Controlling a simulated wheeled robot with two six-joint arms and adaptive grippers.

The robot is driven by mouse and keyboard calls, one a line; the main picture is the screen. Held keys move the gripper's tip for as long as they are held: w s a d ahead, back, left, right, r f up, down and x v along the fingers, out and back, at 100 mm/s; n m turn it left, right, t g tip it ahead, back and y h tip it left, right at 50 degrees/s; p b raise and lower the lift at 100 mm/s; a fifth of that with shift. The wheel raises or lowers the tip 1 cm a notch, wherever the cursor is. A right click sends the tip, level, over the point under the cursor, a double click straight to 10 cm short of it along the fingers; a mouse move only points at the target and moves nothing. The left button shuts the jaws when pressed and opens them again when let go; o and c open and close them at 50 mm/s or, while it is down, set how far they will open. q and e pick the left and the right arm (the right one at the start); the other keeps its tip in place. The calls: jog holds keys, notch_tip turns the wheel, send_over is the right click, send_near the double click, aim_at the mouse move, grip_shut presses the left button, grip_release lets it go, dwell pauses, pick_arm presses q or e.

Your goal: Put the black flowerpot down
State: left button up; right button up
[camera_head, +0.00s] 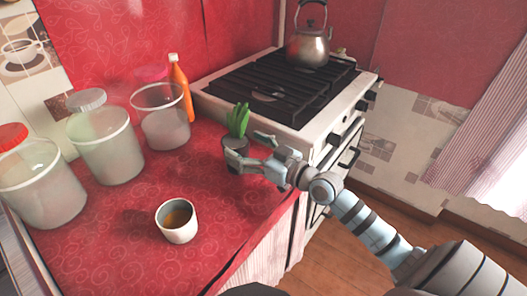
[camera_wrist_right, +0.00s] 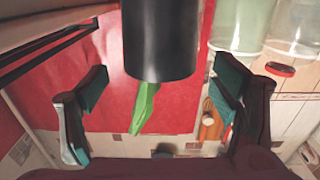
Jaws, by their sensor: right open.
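The black flowerpot (camera_head: 233,145) with a green plant (camera_head: 238,120) is on the red counter close to the stove, partly hidden by my right gripper (camera_head: 248,153). In the right wrist view the dark pot (camera_wrist_right: 160,40) and its green leaves (camera_wrist_right: 144,108) show between the spread fingers of the right gripper (camera_wrist_right: 160,88). There is a visible gap on both sides of the pot. The right gripper is open and holds nothing. The pot's base is hidden in the head view. My left gripper is not in view.
A white cup (camera_head: 178,232) of brown liquid stands near the counter's front. Several clear canisters (camera_head: 105,150) line the left and back, with an orange bottle (camera_head: 181,85) beside them. The stove (camera_head: 290,95) carries a kettle (camera_head: 309,48). Red counter between cup and pot is clear.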

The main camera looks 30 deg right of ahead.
jog(key=p+v, duration=0.2)
jog(key=v, duration=0.6)
jog(key=shift+p, duration=0.35)
